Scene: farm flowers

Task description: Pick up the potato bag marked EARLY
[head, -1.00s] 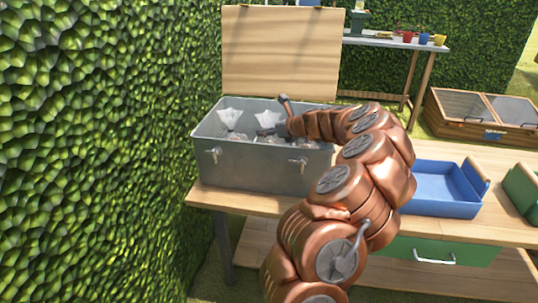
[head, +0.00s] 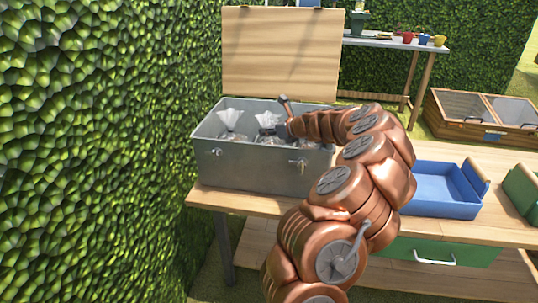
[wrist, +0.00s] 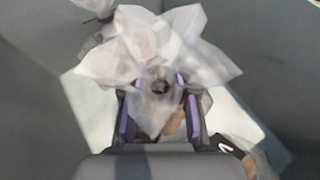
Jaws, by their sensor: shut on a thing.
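My gripper (wrist: 160,97) is shut on the gathered neck of a whitish, see-through bag (wrist: 160,50) in the wrist view. The bag's top flares out around the fingers, and something brown shows below the neck. No EARLY mark can be read on it. In the head view two bags with flared white tops, a left one (head: 230,118) and a middle one (head: 268,120), show in the open grey metal box (head: 245,168). My arm hides the box's right end and the gripper there, so I cannot tell which of these is held.
Another bag top (wrist: 97,6) shows at the upper left of the wrist view. A dark bag-like shape with a white mark (wrist: 226,147) lies at the lower right. The box's wooden lid (head: 283,50) stands open. A blue tray (head: 440,190) sits to the right, a hedge (head: 100,150) to the left.

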